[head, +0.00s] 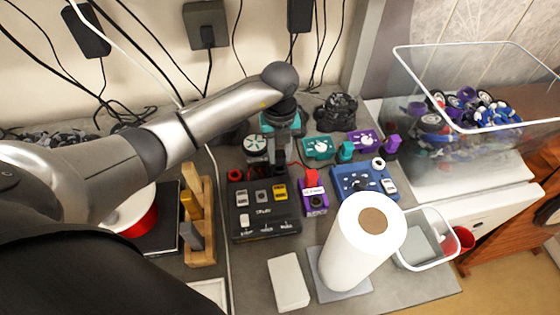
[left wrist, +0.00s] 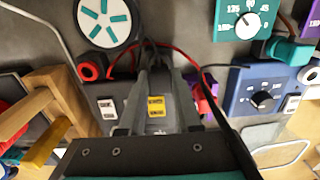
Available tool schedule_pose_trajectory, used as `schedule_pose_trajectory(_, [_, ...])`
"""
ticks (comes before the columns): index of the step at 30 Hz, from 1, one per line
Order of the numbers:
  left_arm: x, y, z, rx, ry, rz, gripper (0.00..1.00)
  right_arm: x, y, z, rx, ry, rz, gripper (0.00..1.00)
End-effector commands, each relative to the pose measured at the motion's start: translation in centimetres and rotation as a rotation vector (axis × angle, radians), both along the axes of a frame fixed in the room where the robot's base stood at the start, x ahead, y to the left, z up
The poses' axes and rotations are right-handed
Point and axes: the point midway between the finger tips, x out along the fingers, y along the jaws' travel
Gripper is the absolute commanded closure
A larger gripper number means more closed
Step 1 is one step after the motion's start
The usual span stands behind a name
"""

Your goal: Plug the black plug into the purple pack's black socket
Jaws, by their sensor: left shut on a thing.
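The purple pack (head: 316,203) stands on the bench between the black control box and the blue box. A red plug (head: 311,178) sits at its back end. In the left wrist view the purple pack (left wrist: 207,101) is partly hidden behind my finger and a black cable. My left gripper (head: 281,168) points down behind the black box, left of the pack and apart from it. It is shut on what looks like the black plug, small and dark between the fingertips (left wrist: 150,48) and mostly hidden. My right gripper is not in view.
The black control box (head: 263,212), blue box (head: 363,183), teal dial box (head: 318,148) and white-and-teal fan (head: 256,147) crowd the bench. A paper roll (head: 358,245) stands in front. A wooden rack (head: 200,215) is at left. A red wire (left wrist: 180,50) runs past my fingers.

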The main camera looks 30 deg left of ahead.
Motion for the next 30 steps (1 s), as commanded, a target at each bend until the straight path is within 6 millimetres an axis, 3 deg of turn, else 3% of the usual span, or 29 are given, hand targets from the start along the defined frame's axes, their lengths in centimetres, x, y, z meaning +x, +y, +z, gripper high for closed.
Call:
schedule_pose_trajectory(24, [0.0,0.0,3.5,0.000,0.000,0.000,1.00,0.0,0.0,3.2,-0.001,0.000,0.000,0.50])
schedule_pose_trajectory(30, [0.0,0.0,3.5,0.000,0.000,0.000,1.00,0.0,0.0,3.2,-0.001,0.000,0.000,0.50])
